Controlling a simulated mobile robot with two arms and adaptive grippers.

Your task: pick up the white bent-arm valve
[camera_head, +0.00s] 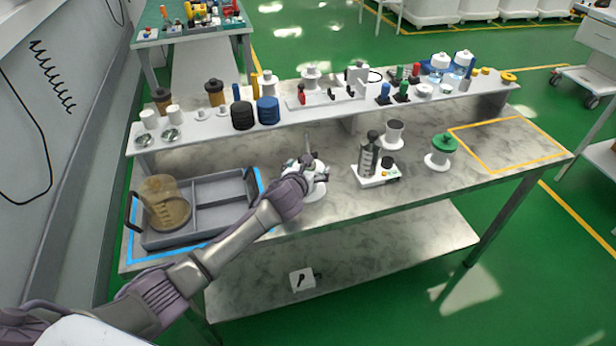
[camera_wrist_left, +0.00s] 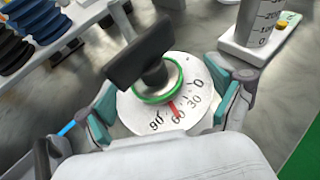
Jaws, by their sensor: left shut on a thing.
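The white bent-arm valve (camera_head: 319,167) is at the front middle of the bench, partly hidden by my left gripper (camera_head: 305,175). In the left wrist view it shows as a round white dial (camera_wrist_left: 196,75) with black numbers, a red mark, a green ring and a dark bar-shaped handle (camera_wrist_left: 145,50) on top. The teal pads of my left gripper (camera_wrist_left: 163,105) press on opposite sides of the dial. A white round base shows below it in the head view; whether the valve touches it I cannot tell. My right gripper is out of view.
A grey divided tray (camera_head: 215,192) with an amber jar (camera_head: 163,203) stands left. A white block with a grey cylinder (camera_head: 368,160) and a green-topped part (camera_head: 442,147) stand right. A crowded raised shelf (camera_head: 340,110) runs behind. A yellow-outlined area (camera_head: 510,143) is empty.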

